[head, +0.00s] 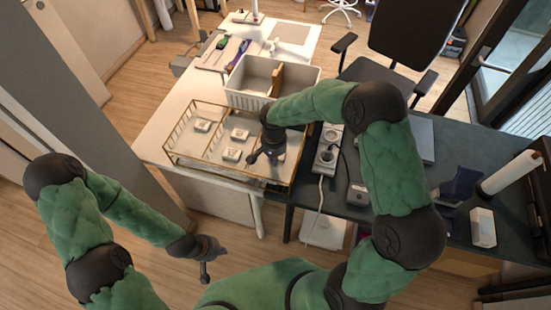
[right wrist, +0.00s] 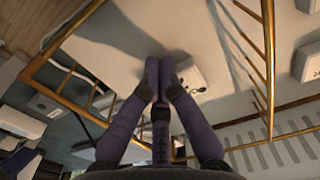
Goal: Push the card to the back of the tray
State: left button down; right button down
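The gold-wire tray (head: 183,159) stands on the white table. Several small white card-like pieces lie in it: one at the back left (head: 203,125), one in the middle (head: 239,134), one nearer the front (head: 231,154). I cannot tell which is the task's card. My right gripper (head: 262,158) points down into the tray's right part. In the right wrist view its fingers (right wrist: 159,62) meet at the tips, with nothing visible between them. A white piece (right wrist: 192,76) lies right beside them, partly hidden; contact is unclear. My left gripper (head: 205,268) hangs low, away from the table; its fingers are too small to read.
A white bin with a divider (head: 247,79) stands just behind the tray. A power strip (head: 327,150) lies right of it on the dark desk (head: 440,160). The tray's gold rails (right wrist: 268,60) rise close around my right gripper. Another white piece (right wrist: 308,62) lies to the right there.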

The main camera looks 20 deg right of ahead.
jog(key=shift+w+d+b, duration=0.1)
jog(key=shift+w+d, duration=0.9)
jog(key=shift+w, duration=0.5)
jog(key=shift+w+d+b, duration=0.15)
jog(key=shift+w+d, duration=0.9)
jog(key=shift+w, duration=0.5)
jog(key=shift+w+d+b, duration=0.1)
jog(key=shift+w+d, duration=0.9)
jog(key=shift+w, duration=0.5)
dwell(1.3)
jog(key=shift+r, duration=0.2)
jog(key=shift+s+r, duration=0.1)
jog(key=shift+r, duration=0.15)
jog(key=shift+s+a+r+p, duration=0.3)
jog(key=shift+s+r+p, duration=0.15)
jog(key=shift+r, duration=0.25)
jog(key=shift+s+a+r+p, duration=0.3)
jog(key=shift+r+p, duration=0.2)
jog(key=shift+r, duration=0.2)
jog(key=shift+s+a+r+p, duration=0.25)
jog(key=shift+s+r+p, duration=0.25)
jog(key=shift+r, duration=0.2)
